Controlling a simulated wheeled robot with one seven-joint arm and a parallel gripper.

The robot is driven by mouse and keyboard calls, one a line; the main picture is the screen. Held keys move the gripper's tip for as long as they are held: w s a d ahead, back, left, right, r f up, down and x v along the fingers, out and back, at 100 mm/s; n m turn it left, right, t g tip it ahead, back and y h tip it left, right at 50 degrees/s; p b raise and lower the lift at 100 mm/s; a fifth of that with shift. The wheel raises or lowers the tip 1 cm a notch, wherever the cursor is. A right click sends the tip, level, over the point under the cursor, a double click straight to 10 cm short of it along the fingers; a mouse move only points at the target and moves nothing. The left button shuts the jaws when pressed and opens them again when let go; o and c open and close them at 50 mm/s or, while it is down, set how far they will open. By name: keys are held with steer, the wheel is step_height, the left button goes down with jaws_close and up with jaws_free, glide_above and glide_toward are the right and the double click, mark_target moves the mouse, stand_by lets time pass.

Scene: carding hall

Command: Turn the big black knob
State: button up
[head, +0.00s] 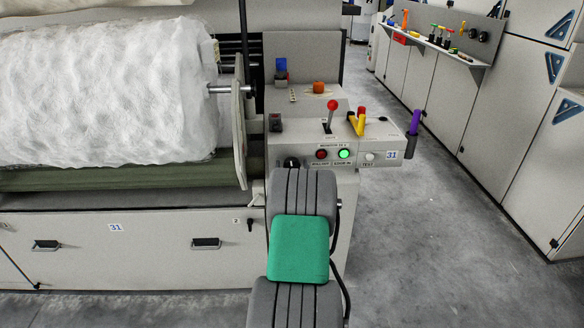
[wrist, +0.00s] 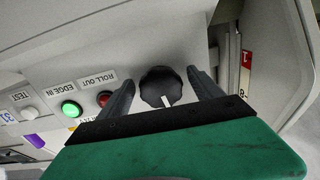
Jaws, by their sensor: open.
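The big black knob (wrist: 160,87) sits on the grey control panel in the wrist view, with a white pointer line towards the lower edge. In the head view only its top (head: 291,163) shows above my arm, at the left end of the panel. My gripper (wrist: 161,78) is open, with one dark finger on each side of the knob. Small gaps show between the fingers and the knob, and nothing is gripped. In the head view my gripper is hidden behind my grey and green arm.
Right of the knob are a red ROLL OUT button (head: 321,154), a lit green EDGE IN button (head: 344,154) and a white TEST button (head: 369,156). A red-topped lever (head: 332,106) stands above. A white fibre roll (head: 105,92) is at left. Floor at right is clear.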

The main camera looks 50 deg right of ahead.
steer(key=shift+c, duration=0.4)
steer(key=c, duration=1.3)
steer(key=shift+f+m+b, duration=0.15)
steer(key=shift+m+b, duration=0.35)
steer(key=shift+b, duration=0.1)
steer(key=shift+m+b, duration=0.4)
steer(key=shift+m, duration=0.5)
steer(key=shift+r, duration=0.2)
steer(key=o, duration=1.4)
steer(key=shift+a, duration=0.1)
